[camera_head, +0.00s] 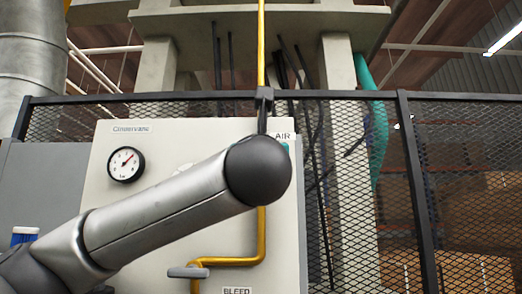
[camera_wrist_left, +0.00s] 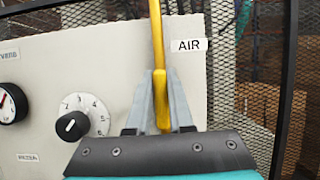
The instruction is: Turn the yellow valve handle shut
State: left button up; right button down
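The yellow valve handle (camera_wrist_left: 163,112) shows in the left wrist view, below a vertical yellow pipe (camera_wrist_left: 157,35) and beside the AIR label (camera_wrist_left: 189,45). It points roughly along the pipe. My left gripper (camera_wrist_left: 160,76) has its two grey fingers close on either side of the handle and appears shut on it. In the head view my left arm crosses from the lower left, and its round dark joint hides the handle and the gripper. The yellow pipe (camera_head: 261,45) shows above and below that joint. My right gripper is in neither view.
The pale panel (camera_head: 210,135) carries a round gauge (camera_head: 126,164) and a numbered dial with a black knob (camera_wrist_left: 72,126). A grey lever (camera_head: 188,272) sits on the lower pipe. Black mesh fencing (camera_head: 460,170) stands at the right.

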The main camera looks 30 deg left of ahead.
pick_arm(q)
grip_shut()
jog(key=n+b, duration=0.1)
jog(key=n+y, duration=0.1)
jog(key=n+g+b, duration=0.1)
jog(key=shift+a+f+n+y+b, duration=0.1)
jog(key=shift+f+n+y+b, duration=0.2)
jog(key=shift+n+b, duration=0.1)
jog(key=n+b, duration=0.1)
jog(key=n, duration=0.1)
jog(key=n+g+y, duration=0.1)
jog(key=shift+s+a+n+g+b, duration=0.1)
jog(key=shift+a+n+g+b, duration=0.05)
jog(key=shift+n+g+b, duration=0.2)
jog(key=n+g, duration=0.2)
jog(key=n, duration=0.3)
jog(key=n+g+b, duration=0.1)
jog(key=n, duration=0.4)
jog(key=a+f+n+g+b, duration=0.1)
jog(key=n+g, duration=0.1)
jog(key=n, duration=0.3)
jog(key=shift+s+f+g, duration=0.1)
jog(key=shift+s+g, duration=0.2)
jog(key=shift+g, duration=0.05)
